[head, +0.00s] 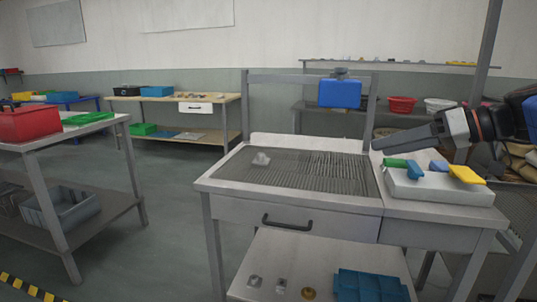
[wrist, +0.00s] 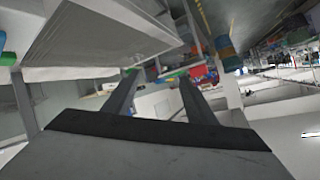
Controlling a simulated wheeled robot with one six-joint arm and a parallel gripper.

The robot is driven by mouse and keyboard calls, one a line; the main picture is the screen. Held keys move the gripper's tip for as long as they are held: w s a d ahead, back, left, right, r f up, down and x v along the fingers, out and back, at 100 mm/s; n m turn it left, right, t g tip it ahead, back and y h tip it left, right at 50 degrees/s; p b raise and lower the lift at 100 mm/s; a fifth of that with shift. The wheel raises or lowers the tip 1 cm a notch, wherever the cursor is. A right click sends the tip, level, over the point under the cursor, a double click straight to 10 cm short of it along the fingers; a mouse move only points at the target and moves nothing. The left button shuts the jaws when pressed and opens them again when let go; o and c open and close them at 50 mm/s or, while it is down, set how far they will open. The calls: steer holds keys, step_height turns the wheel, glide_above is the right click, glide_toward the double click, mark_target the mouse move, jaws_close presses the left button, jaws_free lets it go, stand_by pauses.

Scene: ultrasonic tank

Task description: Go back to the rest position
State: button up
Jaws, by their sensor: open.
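My gripper (wrist: 158,82) is open and empty; its two dark fingers stand apart in the wrist view. In the head view my gripper (head: 375,146) reaches in from the right, above the right part of the workbench. Near it is a white tray (head: 425,192) with green, blue and yellow items on it. The gripper is apart from these items, as far as the view shows.
A blue box (head: 340,93) is mounted on the frame behind the bench. A lower shelf holds a blue bin (head: 370,284) and small parts. A table with a red bin (head: 28,124) stands at left. Open grey floor (head: 165,215) lies between that table and the bench.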

steer(key=s+f+m+g+h, duration=0.1)
steer(key=s+f+m+h, duration=0.1)
steer(key=s+f, duration=0.4)
steer(key=s+d+f+m+h, duration=0.1)
steer(key=s+f+h, duration=0.4)
steer(key=f, duration=0.8)
steer(key=s+f+m+g+h, duration=0.1)
steer(key=s+f+m+h, duration=0.1)
steer(key=s+f, duration=0.5)
step_height(320, 180, down, 3)
steer(key=shift+d+f+m+g+h, duration=0.1)
steer(key=shift+d+m+g+h, duration=0.25)
steer(key=shift+h, duration=0.45)
